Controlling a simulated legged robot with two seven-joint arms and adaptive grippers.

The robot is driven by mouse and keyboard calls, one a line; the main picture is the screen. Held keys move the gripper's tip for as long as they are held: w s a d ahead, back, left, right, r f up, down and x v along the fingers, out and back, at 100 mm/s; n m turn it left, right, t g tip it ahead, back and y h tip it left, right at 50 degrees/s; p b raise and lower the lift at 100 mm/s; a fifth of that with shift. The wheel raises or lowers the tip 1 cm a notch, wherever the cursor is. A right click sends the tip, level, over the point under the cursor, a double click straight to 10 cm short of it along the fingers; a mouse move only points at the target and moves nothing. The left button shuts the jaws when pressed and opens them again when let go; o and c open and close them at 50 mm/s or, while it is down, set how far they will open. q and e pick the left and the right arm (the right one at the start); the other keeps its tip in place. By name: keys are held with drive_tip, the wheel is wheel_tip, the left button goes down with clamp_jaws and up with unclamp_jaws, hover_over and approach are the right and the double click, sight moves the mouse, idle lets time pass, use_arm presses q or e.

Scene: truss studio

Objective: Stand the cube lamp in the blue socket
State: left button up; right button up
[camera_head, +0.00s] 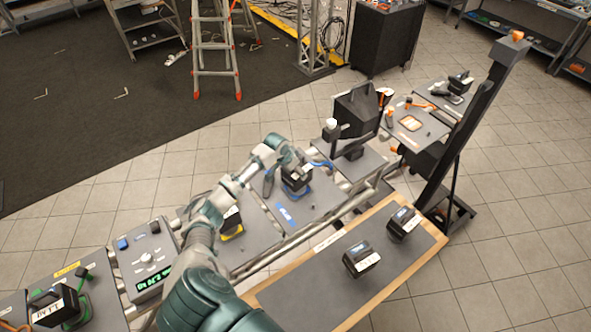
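My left arm reaches over the panels from the lower middle. My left gripper (284,168) is right at the lamp, with a dark finger on its left side. The far finger is unclear, so its grip cannot be made out. My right gripper is not in view.
Similar black cubes stand at the yellow spot (228,222), the green spot (58,308) and on a wood-edged table (310,293). A control box (148,262) with a green display is at left. A dark slanted post (477,125) rises at right. A black bracketed device (356,110) stands behind.

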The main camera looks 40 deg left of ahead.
use_arm(q)
drive_tip(key=shift+a, duration=0.2)
drive_tip(key=o, duration=1.5)
drive_tip(key=shift+d+f, duration=0.1)
drive_tip(key=shift+s+d+f, duration=0.1)
drive_tip(key=v, duration=1.2)
